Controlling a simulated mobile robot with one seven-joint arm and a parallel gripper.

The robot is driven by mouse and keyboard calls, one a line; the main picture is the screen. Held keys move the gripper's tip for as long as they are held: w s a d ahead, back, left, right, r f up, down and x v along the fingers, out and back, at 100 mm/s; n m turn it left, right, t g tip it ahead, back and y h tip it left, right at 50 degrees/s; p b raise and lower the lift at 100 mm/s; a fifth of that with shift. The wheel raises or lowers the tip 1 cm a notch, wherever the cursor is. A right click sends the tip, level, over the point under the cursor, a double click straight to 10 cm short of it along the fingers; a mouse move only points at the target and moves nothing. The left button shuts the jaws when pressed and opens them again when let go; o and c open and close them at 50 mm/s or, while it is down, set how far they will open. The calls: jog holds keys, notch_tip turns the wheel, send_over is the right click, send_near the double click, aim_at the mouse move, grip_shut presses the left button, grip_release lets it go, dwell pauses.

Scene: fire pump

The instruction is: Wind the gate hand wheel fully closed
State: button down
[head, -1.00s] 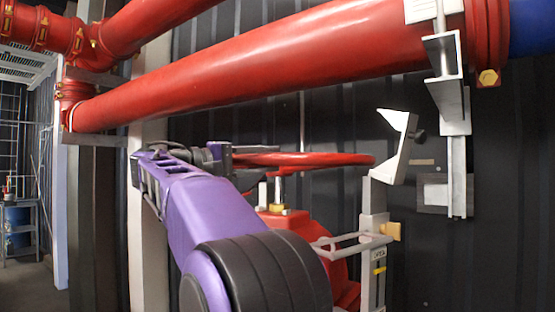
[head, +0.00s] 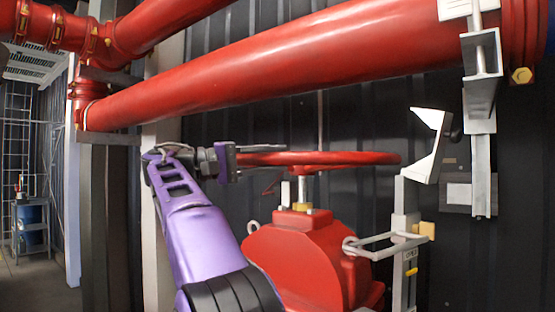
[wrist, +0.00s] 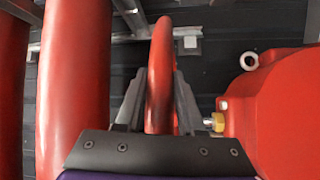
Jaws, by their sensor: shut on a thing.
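The red gate hand wheel (head: 335,158) lies level on its stem above the red valve body (head: 300,262) in the head view. My gripper (head: 232,161) reaches the wheel's left edge. In the wrist view my gripper (wrist: 160,105) has its two grey fingers on either side of the wheel's red rim (wrist: 160,62), shut on it. The valve body also shows at the right of the wrist view (wrist: 278,110), with the stem's brass nut (wrist: 217,122) beside it. The wheel's far side and spokes are mostly hidden in the wrist view.
A large red pipe (head: 290,70) runs just above the wheel and arm. A white angled bracket (head: 430,145) stands close to the wheel's right edge, above a grey post with a yellow knob (head: 427,231). A dark ribbed wall (head: 355,110) is behind. Floor shows at far left.

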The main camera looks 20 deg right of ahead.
dwell(0.4)
jog(key=c, duration=0.5)
grip_release()
